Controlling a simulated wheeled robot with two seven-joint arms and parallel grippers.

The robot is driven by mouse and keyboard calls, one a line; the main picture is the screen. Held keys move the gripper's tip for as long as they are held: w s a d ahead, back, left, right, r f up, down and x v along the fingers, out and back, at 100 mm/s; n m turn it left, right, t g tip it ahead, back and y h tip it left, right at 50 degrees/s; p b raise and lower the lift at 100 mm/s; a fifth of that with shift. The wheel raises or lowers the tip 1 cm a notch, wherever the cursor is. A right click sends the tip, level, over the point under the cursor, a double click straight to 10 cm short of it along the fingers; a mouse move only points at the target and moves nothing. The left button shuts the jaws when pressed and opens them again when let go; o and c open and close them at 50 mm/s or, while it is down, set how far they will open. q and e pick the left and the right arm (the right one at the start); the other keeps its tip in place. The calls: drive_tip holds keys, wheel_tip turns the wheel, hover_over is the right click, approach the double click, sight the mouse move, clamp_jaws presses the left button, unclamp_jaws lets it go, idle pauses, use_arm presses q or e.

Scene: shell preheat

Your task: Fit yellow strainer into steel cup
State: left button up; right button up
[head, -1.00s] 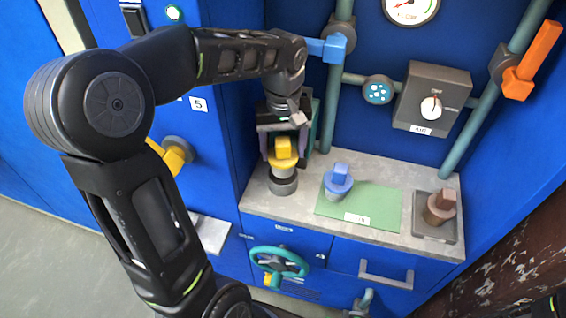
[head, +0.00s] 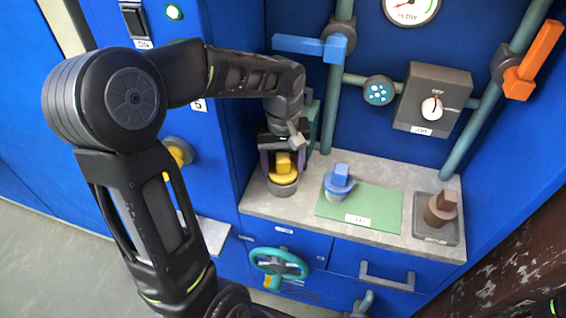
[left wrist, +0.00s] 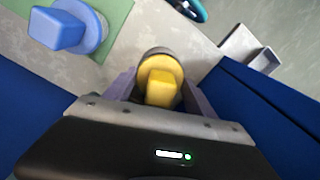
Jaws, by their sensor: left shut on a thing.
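The yellow strainer (head: 283,165) has a block-like handle on a round body. It sits low in the mouth of the steel cup (head: 283,187) at the left end of the counter; whether it is fully seated I cannot tell. My left gripper (head: 282,160) is above the cup, shut on the strainer. In the left wrist view the fingers (left wrist: 158,92) stand on both sides of the yellow strainer (left wrist: 162,85), and the cup's rim (left wrist: 158,54) shows just behind it.
A blue strainer (head: 340,180) stands on a green mat (head: 385,204) right of the cup. A brown strainer (head: 441,207) stands on a grey tray (head: 450,237) at the right. Pipes and a blue lever (head: 318,46) are behind; a teal handwheel (head: 279,263) is below.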

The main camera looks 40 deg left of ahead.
use_arm(q)
drive_tip(key=shift+f, duration=0.2)
drive_tip(key=o, duration=1.4)
drive_tip(key=shift+r, duration=0.15)
drive_tip(key=shift+r+p, duration=0.25)
drive_tip(key=shift+p, duration=0.05)
wheel_tip(320, 180, up, 12)
drive_tip(key=shift+p, duration=0.5)
